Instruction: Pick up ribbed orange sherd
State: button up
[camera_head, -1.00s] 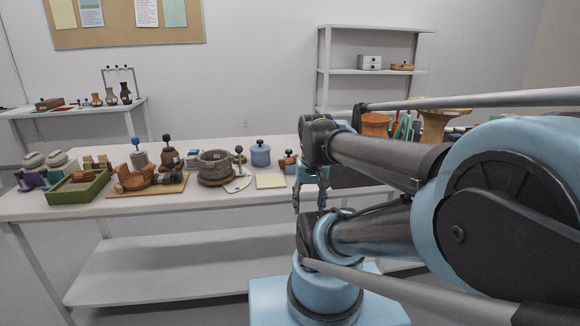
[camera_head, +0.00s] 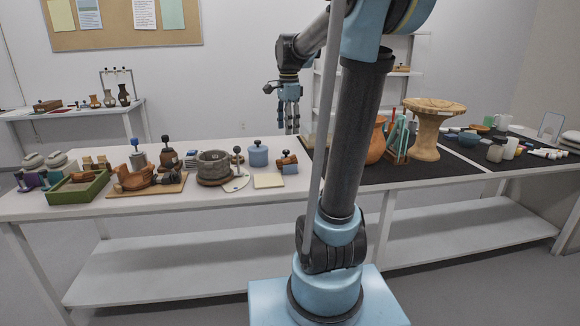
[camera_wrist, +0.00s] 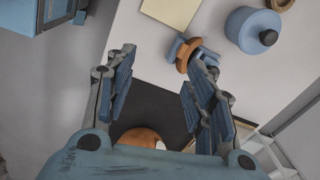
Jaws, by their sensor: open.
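A small orange-brown piece (camera_head: 288,160) stands in a blue holder on the white table, beside the blue jar; I take it for the ribbed orange sherd, but its ribs are too small to tell. In the wrist view the orange piece (camera_wrist: 187,56) sits between blue blocks, close to the right finger's tip. My gripper (camera_head: 291,128) is above the table near it, fingers pointing down. In the wrist view my gripper (camera_wrist: 167,60) is open with nothing between its fingers.
A blue lidded jar (camera_head: 258,154) and a pale yellow sheet (camera_head: 268,180) lie near the piece. A grey ribbed vessel (camera_head: 214,166) and a board with brown sherds (camera_head: 135,178) are further left. A terracotta vase (camera_head: 377,146) stands on the black mat (camera_head: 450,168) at right.

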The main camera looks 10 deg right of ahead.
jog(key=w+r+m, duration=0.2)
jog(key=w+m, duration=0.2)
jog(key=w, duration=0.3)
send_over(285, 159)
jog(key=f, duration=1.1)
jog(key=shift+w+a+f, duration=0.25)
jog(key=shift+w, duration=0.05)
jog(key=shift+s+d+f, duration=0.1)
jog(key=shift+d+f, duration=0.05)
jog(key=shift+f, duration=1.4)
jog(key=shift+s+d+f, duration=0.1)
jog(key=shift+d+f, duration=0.05)
jog(key=shift+f, duration=1.35)
jog(key=c, duration=0.9)
